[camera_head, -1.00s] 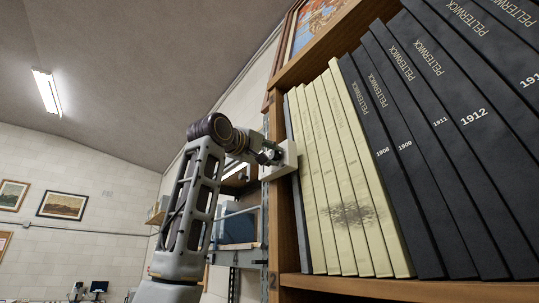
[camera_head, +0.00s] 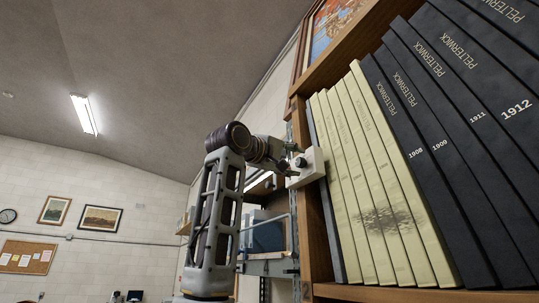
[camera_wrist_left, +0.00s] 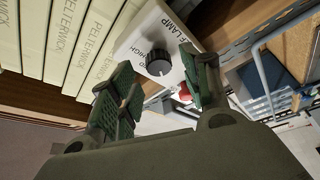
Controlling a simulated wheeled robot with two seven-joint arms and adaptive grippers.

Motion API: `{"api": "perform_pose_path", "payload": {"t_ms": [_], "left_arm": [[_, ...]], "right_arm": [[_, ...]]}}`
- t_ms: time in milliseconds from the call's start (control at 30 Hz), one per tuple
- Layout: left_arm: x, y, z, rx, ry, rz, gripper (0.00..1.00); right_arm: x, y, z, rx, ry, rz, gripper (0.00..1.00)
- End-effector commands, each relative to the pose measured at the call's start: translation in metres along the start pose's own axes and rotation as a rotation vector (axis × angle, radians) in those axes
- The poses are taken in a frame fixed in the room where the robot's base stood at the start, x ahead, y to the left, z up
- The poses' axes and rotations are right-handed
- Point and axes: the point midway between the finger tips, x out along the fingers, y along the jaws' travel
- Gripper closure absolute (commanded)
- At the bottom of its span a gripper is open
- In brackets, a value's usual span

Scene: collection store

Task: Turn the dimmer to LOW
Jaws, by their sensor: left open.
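The dimmer is a white box (camera_head: 312,167) on the wooden shelf upright, beside the cream books. In the left wrist view its face (camera_wrist_left: 135,50) bears a round dark knob (camera_wrist_left: 158,63), with the word HIGH beside it and lettering ending in LAMP near its edge. Which way the knob points I cannot tell. My left gripper (camera_wrist_left: 155,66) is open, its green-padded fingers on either side of the knob in that view; whether they touch it is unclear. In the head view the left gripper (camera_head: 294,161) is at the box. My right gripper is not in view.
Cream books (camera_head: 375,190) and black numbered volumes (camera_head: 440,150) fill the wooden shelf right of the dimmer. A metal rack with a blue box (camera_head: 268,237) stands behind my left arm. A red part (camera_wrist_left: 185,91) shows near the right finger.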

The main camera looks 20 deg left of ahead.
Motion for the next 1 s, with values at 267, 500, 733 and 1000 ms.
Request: {"api": "perform_pose_path", "payload": {"t_ms": [267,500,733,1000], "left_arm": [[-0.027,0.000,0.000,0.001,0.001,0.001,0.53],[-0.054,0.000,-0.001,0.000,0.001,0.002,0.53],[-0.079,0.000,-0.001,0.000,0.002,0.002,0.53],[-0.096,-0.001,-0.001,-0.001,0.001,0.000,0.53]], "right_arm": [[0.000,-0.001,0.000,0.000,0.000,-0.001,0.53],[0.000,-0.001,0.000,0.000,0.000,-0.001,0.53],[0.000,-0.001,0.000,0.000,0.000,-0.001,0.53],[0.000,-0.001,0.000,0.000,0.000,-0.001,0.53]]}}
